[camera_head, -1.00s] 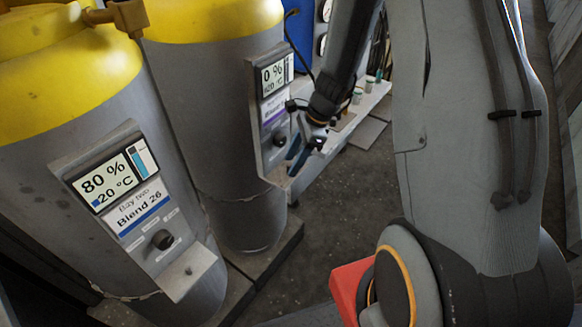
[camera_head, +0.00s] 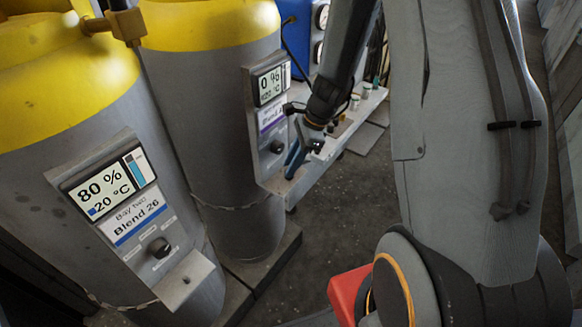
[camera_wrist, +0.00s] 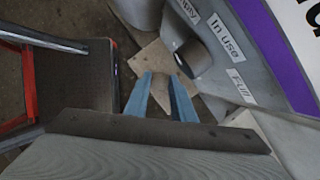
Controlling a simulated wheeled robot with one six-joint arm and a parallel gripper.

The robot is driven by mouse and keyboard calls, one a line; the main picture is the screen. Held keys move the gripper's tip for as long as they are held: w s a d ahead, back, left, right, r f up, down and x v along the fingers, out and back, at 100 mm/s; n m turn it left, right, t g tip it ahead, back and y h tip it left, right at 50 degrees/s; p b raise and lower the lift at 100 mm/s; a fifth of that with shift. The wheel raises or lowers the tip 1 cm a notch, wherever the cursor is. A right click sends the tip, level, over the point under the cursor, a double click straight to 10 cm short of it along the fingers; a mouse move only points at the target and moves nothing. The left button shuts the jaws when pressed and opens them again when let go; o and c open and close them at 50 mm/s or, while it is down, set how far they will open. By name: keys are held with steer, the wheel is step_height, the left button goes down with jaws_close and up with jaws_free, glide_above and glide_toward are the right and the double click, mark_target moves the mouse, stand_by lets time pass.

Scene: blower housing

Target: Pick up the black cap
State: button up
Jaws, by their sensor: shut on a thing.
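My gripper (camera_head: 296,160) has blue fingers and hangs in front of the far tank's panel. In the wrist view, the two fingers (camera_wrist: 162,82) stand with a narrow gap between them, to the left of a dark round knob (camera_wrist: 198,58) on the panel. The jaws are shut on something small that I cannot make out. A tan square plate (camera_wrist: 138,66) lies beyond the fingertips. I cannot single out a loose black cap in either view.
The near tank (camera_head: 40,170) has a panel (camera_head: 130,205) with a black knob (camera_head: 159,247). The far tank (camera_head: 240,215) stands behind it. A low shelf (camera_head: 335,140) with small containers lies beyond my gripper. A red-framed thing (camera_wrist: 27,85) is at the left of the wrist view.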

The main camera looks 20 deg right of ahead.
steer(key=v, duration=0.2)
steer(key=shift+d+r, duration=0.25)
steer(key=shift+r, duration=0.05)
steer(key=s+d+b, duration=0.2)
steer(key=d+b, duration=0.1)
steer(key=d, duration=1.3)
steer(key=shift+s+d, duration=0.35)
steer(key=shift+s, duration=0.05)
steer(key=shift+a, duration=0.1)
